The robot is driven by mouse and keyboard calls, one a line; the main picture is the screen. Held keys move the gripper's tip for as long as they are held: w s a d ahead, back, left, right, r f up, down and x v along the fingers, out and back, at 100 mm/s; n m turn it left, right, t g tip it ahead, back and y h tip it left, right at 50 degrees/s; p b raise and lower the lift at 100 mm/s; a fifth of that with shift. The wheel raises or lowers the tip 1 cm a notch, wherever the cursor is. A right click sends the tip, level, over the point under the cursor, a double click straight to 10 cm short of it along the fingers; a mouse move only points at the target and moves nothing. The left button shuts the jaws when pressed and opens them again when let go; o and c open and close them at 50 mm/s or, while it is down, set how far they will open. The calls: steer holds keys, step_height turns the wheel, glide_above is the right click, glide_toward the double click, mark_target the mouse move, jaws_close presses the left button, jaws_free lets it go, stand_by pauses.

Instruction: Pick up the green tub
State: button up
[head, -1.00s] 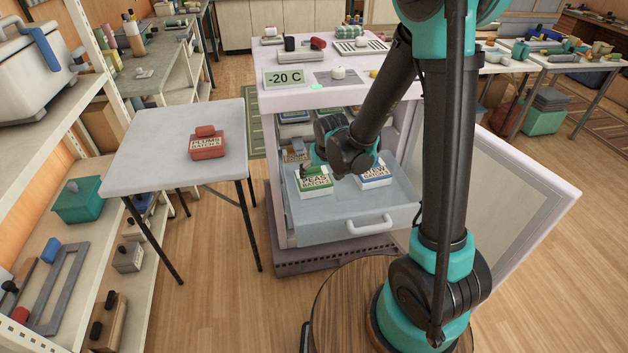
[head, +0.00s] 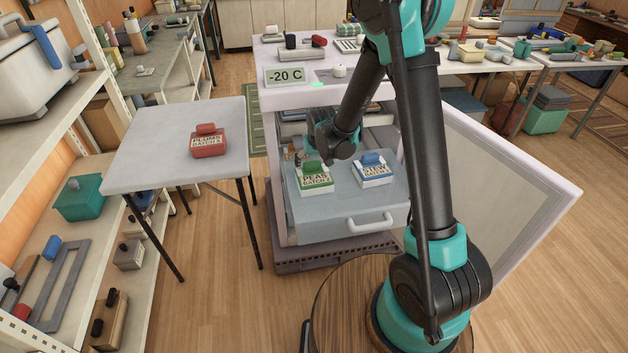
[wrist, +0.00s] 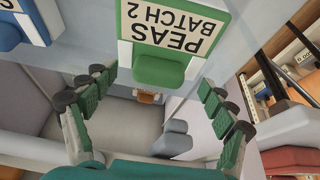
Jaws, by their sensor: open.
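The green tub (head: 314,178), labelled PEAS BATCH 2, sits in the open freezer drawer (head: 350,225), on its left side. In the wrist view the tub's green handle (wrist: 159,72) and its label show at the top centre. My gripper (wrist: 158,95) is open there, its fingers to either side of the handle and apart from it. In the head view my gripper is just behind the tub, mostly hidden by the wrist.
A blue-lidded stew tub (head: 373,170) sits to the right in the same drawer. The freezer door (head: 510,165) stands open on the right. A red plums tub (head: 208,141) rests on the grey table (head: 150,165), which has clear space around it.

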mark_target(316, 181)
steer(key=shift+w+f, duration=0.15)
steer(key=shift+f, duration=0.2)
steer(key=c, duration=1.5)
steer(key=shift+r, duration=0.65)
steer(key=s, duration=0.2)
steer(key=s+d, duration=0.1)
steer(key=s, duration=0.1)
steer(key=shift+d, duration=0.1)
step_height(316, 181, up, 14)
steer(key=shift+f, duration=0.15)
